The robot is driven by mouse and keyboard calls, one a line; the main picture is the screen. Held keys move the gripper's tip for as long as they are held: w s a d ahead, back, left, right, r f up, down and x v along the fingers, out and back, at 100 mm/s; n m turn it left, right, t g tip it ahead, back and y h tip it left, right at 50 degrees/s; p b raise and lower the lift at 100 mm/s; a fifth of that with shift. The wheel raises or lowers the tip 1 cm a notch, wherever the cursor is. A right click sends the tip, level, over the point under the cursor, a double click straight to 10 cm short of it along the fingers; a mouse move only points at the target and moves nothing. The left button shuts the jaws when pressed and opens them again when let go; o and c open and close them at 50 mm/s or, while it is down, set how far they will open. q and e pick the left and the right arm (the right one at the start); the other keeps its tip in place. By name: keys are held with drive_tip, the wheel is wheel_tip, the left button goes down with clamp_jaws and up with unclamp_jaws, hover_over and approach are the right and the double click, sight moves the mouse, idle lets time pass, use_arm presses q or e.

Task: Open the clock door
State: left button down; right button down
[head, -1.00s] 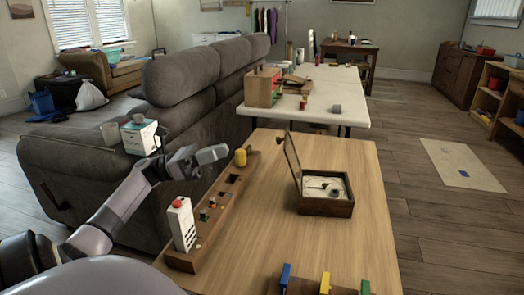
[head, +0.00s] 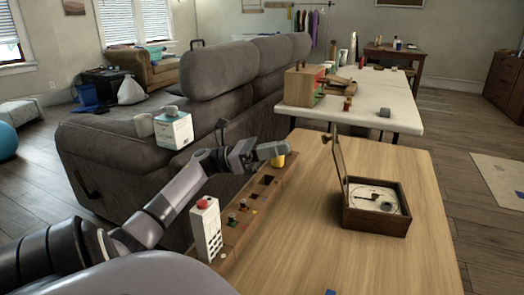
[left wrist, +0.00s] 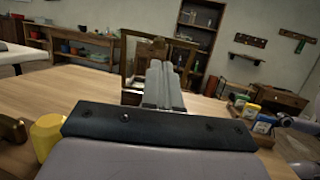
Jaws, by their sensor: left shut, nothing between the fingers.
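The clock is a dark wooden box (head: 376,222) with a pale dial inside, on the light wooden table. Its framed glass door (head: 338,165) stands nearly upright at the box's left side, swung open. My left gripper (head: 274,149) is shut and empty, left of the door and apart from it in the head view, above the yellow cylinder. In the left wrist view my left gripper's fingers (left wrist: 162,82) are together, with the door frame (left wrist: 125,60) behind them. The box's dial is hidden there. My right gripper is not seen.
A wooden block board (head: 262,203) with a white box and red button (head: 205,225) lies along the table's left edge. The yellow cylinder (head: 278,161) is close under my left gripper. A grey sofa (head: 150,165) borders the table; its middle is clear.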

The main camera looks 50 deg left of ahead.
use_arm(q)
drive_tip(key=x, duration=0.7)
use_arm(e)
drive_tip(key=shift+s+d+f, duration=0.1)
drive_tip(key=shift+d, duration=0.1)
use_arm(q)
drive_tip(key=shift+w, duration=0.1)
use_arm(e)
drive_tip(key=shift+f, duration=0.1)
use_arm(q)
drive_tip(key=shift+w+d+r+g+y+p, duration=0.8)
drive_tip(key=shift+d+r+y+p, duration=0.2)
drive_tip(key=shift+p, duration=0.2)
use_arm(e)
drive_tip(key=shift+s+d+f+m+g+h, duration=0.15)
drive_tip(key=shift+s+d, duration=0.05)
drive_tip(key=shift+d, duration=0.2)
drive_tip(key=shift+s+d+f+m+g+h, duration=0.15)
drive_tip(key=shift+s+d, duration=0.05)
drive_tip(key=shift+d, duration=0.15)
use_arm(q)
drive_tip(key=shift+f, duration=0.1)
